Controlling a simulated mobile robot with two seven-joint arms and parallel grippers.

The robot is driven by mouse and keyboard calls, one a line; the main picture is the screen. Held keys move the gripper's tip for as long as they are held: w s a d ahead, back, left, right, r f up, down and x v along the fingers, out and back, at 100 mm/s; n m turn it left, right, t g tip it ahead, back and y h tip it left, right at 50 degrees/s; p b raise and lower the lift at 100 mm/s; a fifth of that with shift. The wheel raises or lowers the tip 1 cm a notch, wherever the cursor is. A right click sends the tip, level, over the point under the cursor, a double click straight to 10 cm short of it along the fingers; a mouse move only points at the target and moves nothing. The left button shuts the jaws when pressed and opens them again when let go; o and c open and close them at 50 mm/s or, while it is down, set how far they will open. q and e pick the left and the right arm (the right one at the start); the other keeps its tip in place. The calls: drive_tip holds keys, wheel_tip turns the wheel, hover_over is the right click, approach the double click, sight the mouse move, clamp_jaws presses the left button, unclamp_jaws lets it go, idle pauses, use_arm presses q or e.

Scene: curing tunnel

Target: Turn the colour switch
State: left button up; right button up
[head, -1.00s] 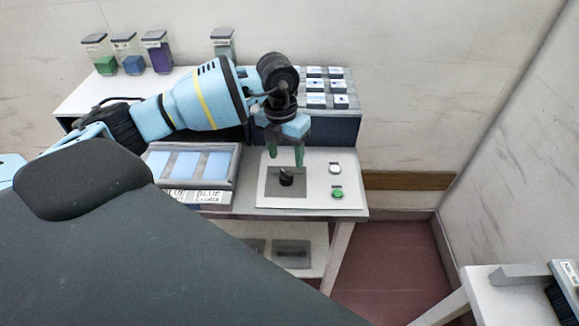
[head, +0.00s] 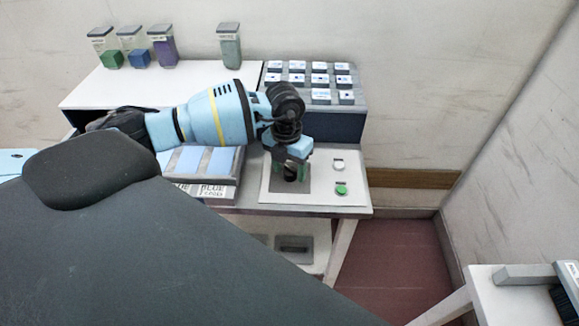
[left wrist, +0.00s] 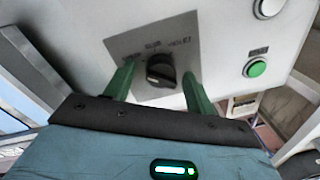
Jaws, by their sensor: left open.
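The colour switch is a black rotary knob (left wrist: 160,70) on a grey square plate (left wrist: 140,42), with labels above it; BLUE and VIOLET are partly readable. I cannot tell which label the knob points to. In the head view the plate is on the white panel at the table's front right, and the knob (head: 290,174) is partly hidden by my gripper. My left gripper (head: 290,178) points down over it. In the left wrist view its green fingers (left wrist: 158,72) are open, one on each side of the knob, apparently not clamped on it. My right gripper is not in view.
A white button (head: 338,164) and a green button (head: 341,190) sit right of the plate. A tray with blue panels (head: 222,160) lies left. A box with several labelled keys (head: 350,110) stands behind. Several jars (head: 229,46) stand at the back.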

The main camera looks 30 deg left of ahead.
use_arm(q)
drive_tip(key=shift+c, duration=0.2)
drive_tip(key=c, duration=0.9)
